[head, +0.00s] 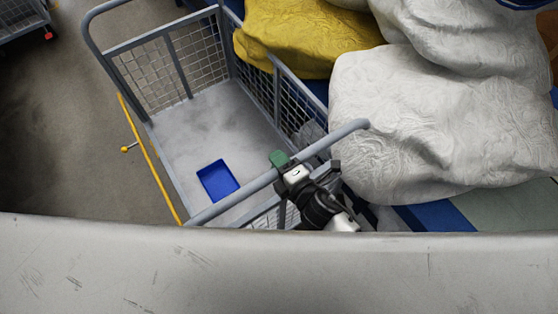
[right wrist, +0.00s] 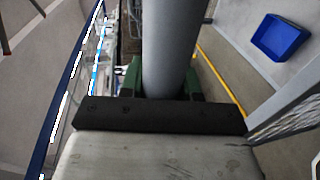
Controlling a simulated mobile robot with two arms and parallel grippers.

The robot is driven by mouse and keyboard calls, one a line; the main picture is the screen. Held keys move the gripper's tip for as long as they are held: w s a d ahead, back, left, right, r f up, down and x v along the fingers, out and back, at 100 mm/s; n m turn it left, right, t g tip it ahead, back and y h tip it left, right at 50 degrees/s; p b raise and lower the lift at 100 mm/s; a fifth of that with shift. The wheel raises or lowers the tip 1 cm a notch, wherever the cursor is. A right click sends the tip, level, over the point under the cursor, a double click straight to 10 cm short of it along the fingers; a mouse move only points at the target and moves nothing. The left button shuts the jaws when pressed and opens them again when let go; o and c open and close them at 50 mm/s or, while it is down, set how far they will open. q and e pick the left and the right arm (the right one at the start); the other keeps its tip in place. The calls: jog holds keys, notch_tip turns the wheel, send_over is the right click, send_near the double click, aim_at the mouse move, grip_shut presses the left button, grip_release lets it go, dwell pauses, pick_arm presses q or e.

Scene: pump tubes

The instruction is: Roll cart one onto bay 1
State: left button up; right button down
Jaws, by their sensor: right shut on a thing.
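A grey wire-mesh cart (head: 185,60) with a pale flat floor stands in the middle left of the head view. I see no label on it. Its near grey handle bar (head: 335,137) runs diagonally across the view. My right gripper (head: 286,166) is shut on this bar, its green finger pads on either side. In the right wrist view the bar (right wrist: 166,45) passes between the green pads. A blue tray (head: 217,180) lies on the cart floor and also shows in the right wrist view (right wrist: 279,38). My left gripper is out of view. I cannot make out a bay marking.
White sacks (head: 440,110) and a yellow sack (head: 300,35) are piled close along the cart's right side. A yellow strip (head: 150,160) with a small knob runs along its left side. Another cart (head: 18,18) stands at the upper left. The grey floor (head: 85,165) left is clear.

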jog(key=shift+f, duration=0.1)
jog(key=c, duration=0.8)
grip_release()
jog(key=b+v, duration=0.2)
jog(key=v, duration=0.9)
jog(key=shift+w, duration=0.1)
